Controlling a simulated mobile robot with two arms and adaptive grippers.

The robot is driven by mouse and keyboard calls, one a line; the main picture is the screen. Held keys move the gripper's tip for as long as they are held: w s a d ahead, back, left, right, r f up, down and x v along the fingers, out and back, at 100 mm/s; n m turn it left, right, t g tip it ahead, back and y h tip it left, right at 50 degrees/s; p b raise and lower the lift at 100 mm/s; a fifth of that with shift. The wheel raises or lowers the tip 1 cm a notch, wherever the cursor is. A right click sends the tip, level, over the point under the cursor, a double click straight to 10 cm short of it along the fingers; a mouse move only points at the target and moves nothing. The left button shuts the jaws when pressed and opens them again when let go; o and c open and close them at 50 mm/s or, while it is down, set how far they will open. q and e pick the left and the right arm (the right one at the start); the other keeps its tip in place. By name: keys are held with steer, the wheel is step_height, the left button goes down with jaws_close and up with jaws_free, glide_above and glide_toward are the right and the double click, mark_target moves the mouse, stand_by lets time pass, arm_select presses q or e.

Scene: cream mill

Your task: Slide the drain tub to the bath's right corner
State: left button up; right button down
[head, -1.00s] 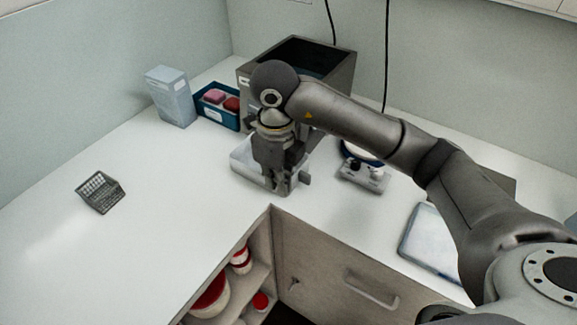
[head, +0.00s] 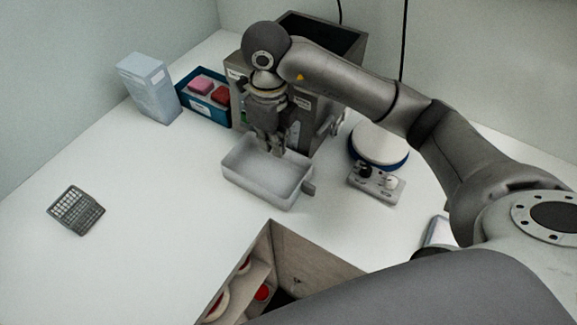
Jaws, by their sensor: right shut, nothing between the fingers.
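The drain tub (head: 262,190), a pale grey open box, sits on the white counter in front of the bath (head: 318,110), a dark metal tank with an open top. My right gripper (head: 275,152) is shut and points down at the tub's far side. I cannot tell whether its fingertips touch the tub's wall or hang inside the rim. A small grey tab or spout (head: 308,188) shows at the tub's right end. The bath's front is partly hidden by my right arm. My left gripper is not in view.
A blue tray (head: 186,101) with pink and red blocks and a pale carton (head: 147,88) stand left of the bath. A round white-topped device (head: 379,145) with a knobbed control box (head: 377,184) stands to the right. The counter's inner corner is near the front.

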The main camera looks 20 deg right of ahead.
mark_target(290, 185)
steer(key=f, duration=0.2)
steer(key=f+p, duration=0.1)
steer(key=f, duration=0.2)
steer(key=f+p, duration=0.1)
steer(key=f, duration=0.2)
steer(key=shift+s, duration=0.3)
steer(key=shift+s+d+f+p, duration=0.1)
steer(key=shift+s+d+p, duration=0.3)
steer(key=shift+s+p, duration=0.2)
steer(key=shift+s+d+p, duration=0.35)
steer(key=shift+s+p, duration=0.1)
steer(key=shift+s, duration=0.2)
steer(key=shift+s+d, duration=0.2)
steer(key=shift+s, duration=0.1)
steer(key=shift+s+d, duration=0.1)
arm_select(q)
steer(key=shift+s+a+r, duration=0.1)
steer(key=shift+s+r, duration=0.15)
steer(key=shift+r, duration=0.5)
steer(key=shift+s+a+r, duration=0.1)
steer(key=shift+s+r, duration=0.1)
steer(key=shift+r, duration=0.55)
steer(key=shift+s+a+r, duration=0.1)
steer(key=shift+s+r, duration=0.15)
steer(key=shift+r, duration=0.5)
arm_select(e)
steer(key=shift+f, duration=0.1)
